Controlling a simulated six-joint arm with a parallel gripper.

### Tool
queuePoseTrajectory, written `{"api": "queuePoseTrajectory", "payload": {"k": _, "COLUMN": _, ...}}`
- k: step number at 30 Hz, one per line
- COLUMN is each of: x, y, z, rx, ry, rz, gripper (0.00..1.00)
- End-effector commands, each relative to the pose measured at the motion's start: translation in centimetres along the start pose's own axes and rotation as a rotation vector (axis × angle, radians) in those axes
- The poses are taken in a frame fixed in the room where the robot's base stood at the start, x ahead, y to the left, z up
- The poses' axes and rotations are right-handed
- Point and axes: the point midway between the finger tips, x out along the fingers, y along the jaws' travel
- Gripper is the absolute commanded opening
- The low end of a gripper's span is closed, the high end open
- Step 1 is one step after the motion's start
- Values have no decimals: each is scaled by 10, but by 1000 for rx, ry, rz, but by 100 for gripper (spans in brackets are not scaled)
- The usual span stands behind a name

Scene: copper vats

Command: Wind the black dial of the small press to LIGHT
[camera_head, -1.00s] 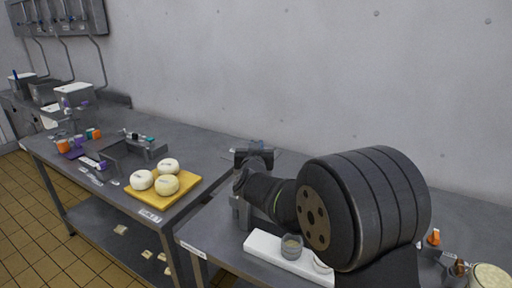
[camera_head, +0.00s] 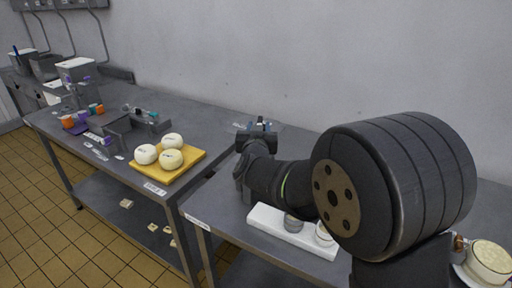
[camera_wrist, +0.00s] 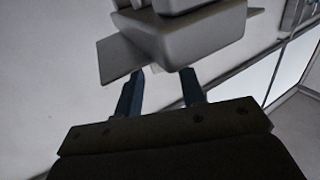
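My gripper (camera_head: 258,130) is at the back of the near table, at the end of my dark arm. In the wrist view, the two blue-grey fingers of my gripper (camera_wrist: 163,78) stand apart with a clear gap. A pale grey block with a flat flange (camera_wrist: 185,38) is just beyond the fingertips; I cannot tell whether they touch it. A grey upright body (camera_head: 241,172), perhaps the small press, stands beside and partly behind my wrist in the head view. The black dial and its LIGHT mark cannot be made out in either view.
A white board (camera_head: 268,223) with small cups lies in front of my arm. A cream-topped round tub (camera_head: 490,258) is at the far right. The left table (camera_head: 215,140) holds a yellow board (camera_head: 197,156) with three white cheeses. A gap separates the tables.

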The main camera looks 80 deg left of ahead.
Motion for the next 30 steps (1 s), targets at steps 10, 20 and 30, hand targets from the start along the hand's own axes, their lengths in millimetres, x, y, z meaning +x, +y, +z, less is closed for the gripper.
{"api": "queuePoseTrajectory", "payload": {"k": 10, "x": -85, "y": -1, "z": -1, "rx": 0, "ry": 1, "rz": -3, "gripper": 36}}
{"api": "queuePoseTrajectory", "payload": {"k": 20, "x": -123, "y": 0, "z": 0, "rx": 0, "ry": 1, "rz": 0, "gripper": 36}}
{"api": "queuePoseTrajectory", "payload": {"k": 30, "x": -126, "y": 0, "z": 0, "rx": 0, "ry": 1, "rz": 0, "gripper": 36}}
